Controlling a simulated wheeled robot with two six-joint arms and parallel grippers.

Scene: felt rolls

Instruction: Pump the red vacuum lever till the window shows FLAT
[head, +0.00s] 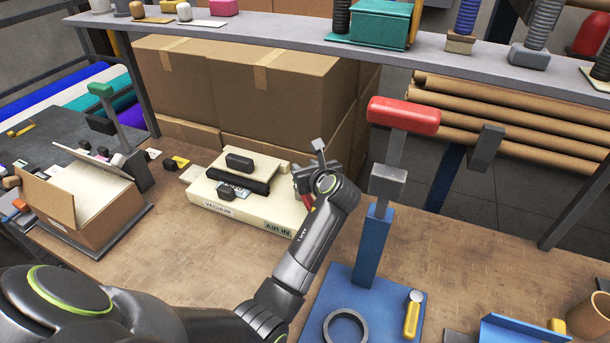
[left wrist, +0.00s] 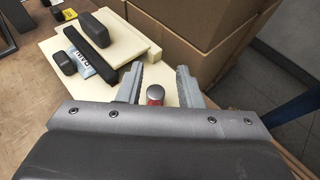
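The cream vacuum box (head: 250,212), labelled VACUUM and AIR IN, lies on the bench left of centre and also shows in the left wrist view (left wrist: 130,60). The red lever (left wrist: 155,98) with a grey rounded end stands between my left gripper's fingers, with gaps visible on both sides. In the head view the lever is mostly hidden. My left gripper (head: 311,168) is open at the box's right end. My right gripper is not in view.
A blue press (head: 373,245) with a big red handle (head: 404,116) stands to the right, a grey ring (head: 346,326) on its base. An open carton (head: 85,195) stands at left. Stacked cartons (head: 270,85) and a shelf (head: 270,27) close off the back.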

